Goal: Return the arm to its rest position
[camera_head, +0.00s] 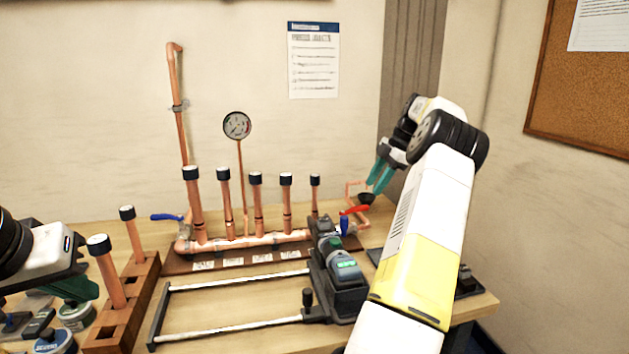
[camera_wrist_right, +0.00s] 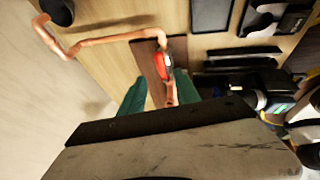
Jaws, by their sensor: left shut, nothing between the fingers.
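My right gripper (camera_head: 375,186) hangs at the right end of the copper manifold (camera_head: 268,239), its teal fingers pointing down above the red valve handle (camera_head: 353,210). In the right wrist view the fingers (camera_wrist_right: 158,93) stand apart, with the red handle (camera_wrist_right: 164,68) and copper pipe beyond the gap. I see nothing held between them. My left gripper (camera_head: 92,290) is at the lower left, shut and empty, close beside the wooden block (camera_head: 140,300) with capped copper tubes. Part of the left arm is cut off by the picture's edge.
A round gauge (camera_head: 237,125) and several black-capped risers stand up from the manifold. A tall copper pipe (camera_head: 179,115) rises at the left. A metal rail frame (camera_head: 235,283) with a dark green-and-black tool (camera_head: 341,268) lies in front. Small cans (camera_head: 76,316) sit at lower left.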

